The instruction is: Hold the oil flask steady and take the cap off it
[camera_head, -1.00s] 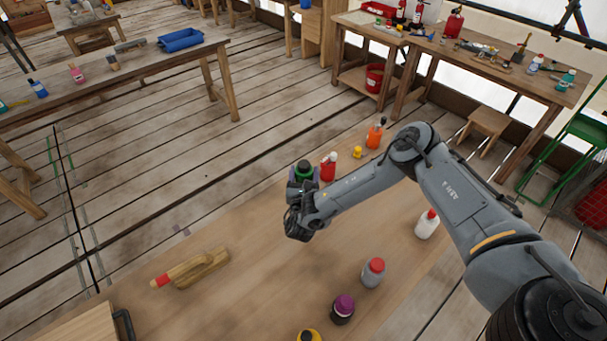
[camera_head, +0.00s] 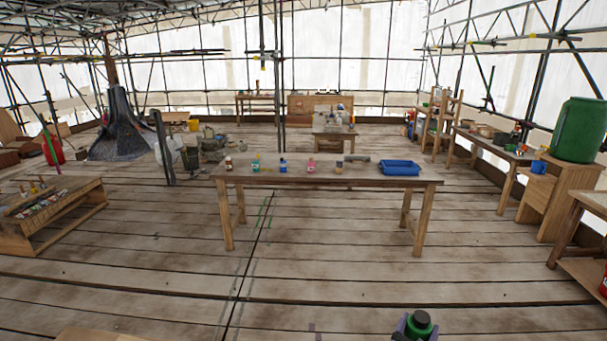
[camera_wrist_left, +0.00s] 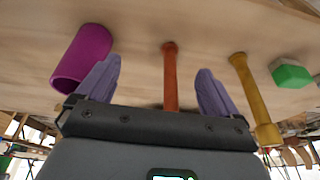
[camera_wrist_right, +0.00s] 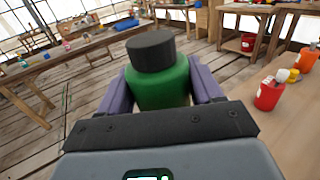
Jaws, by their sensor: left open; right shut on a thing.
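A green flask with a black cap (camera_wrist_right: 158,72) stands between the fingers of my right gripper (camera_wrist_right: 160,92) in the right wrist view. The cap is on the flask. The purple fingers are shut on the green body, one on each side. The flask's lower part is hidden behind the gripper. In the head view only the flask's top (camera_head: 419,322) and the fingertips show at the bottom edge. My left gripper (camera_wrist_left: 155,82) is open and empty above a wooden bench top; it is not in the head view.
In the left wrist view a magenta cylinder (camera_wrist_left: 82,58), a red-orange rod (camera_wrist_left: 170,75), a yellow tool (camera_wrist_left: 252,105) and a green-and-white block (camera_wrist_left: 290,75) are near the left gripper. Red (camera_wrist_right: 270,92) and orange (camera_wrist_right: 307,57) containers stand right of the flask. A far table (camera_head: 320,175) carries bottles.

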